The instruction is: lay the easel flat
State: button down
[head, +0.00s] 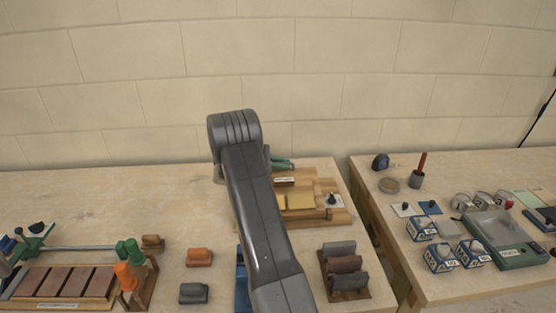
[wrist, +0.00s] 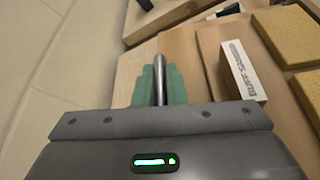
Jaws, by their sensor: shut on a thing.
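The easel seems to be the pale wooden frame (head: 326,186) with yellow tiles at the back of the left bench, partly hidden by my arm in the head view. Its wood (wrist: 189,55) and a label reading like "BUFF SAMPLES" (wrist: 244,70) show close up in the wrist view. I cannot tell its exact tilt. My gripper (wrist: 160,76) has green fingers, shut on a thin metal bar (wrist: 160,66) beside the wood. In the head view most of the gripper is hidden behind my arm. Where the bar joins the easel is not clear.
A rack of brown tiles (head: 62,283) stands at front left, with orange and green knobs beside it. Small blocks (head: 199,257) and a dark block rack (head: 344,271) lie in front. A gap separates the right bench (head: 437,287), which holds boxes and tools. The wall is close behind.

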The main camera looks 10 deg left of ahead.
aim_at(282, 173)
jog(key=shift+w+a+f+n+g, duration=0.15)
jog(key=shift+w+f+n, duration=0.1)
jog(key=shift+f, duration=0.35)
jog(key=shift+w+f+n+g, duration=0.2)
jog(key=shift+f, duration=0.35)
jog(key=shift+w+a+f+n+g, duration=0.15)
jog(key=shift+w+f+n, duration=0.1)
jog(key=shift+f, duration=0.35)
jog(key=shift+w+f+n, duration=0.1)
jog(key=shift+f+n, duration=0.2)
jog(key=shift+f, duration=0.25)
jog(key=shift+f+g, duration=0.25)
jog(key=shift+g, duration=0.05)
jog(key=shift+d+f, duration=0.1)
jog(key=shift+f, duration=0.05)
jog(key=c, duration=1.5)
grip_release()
jog(key=b+v, duration=0.2)
jog(key=v, duration=1.2)
jog(key=shift+f+b, duration=0.1)
jog(key=shift+b, duration=0.25)
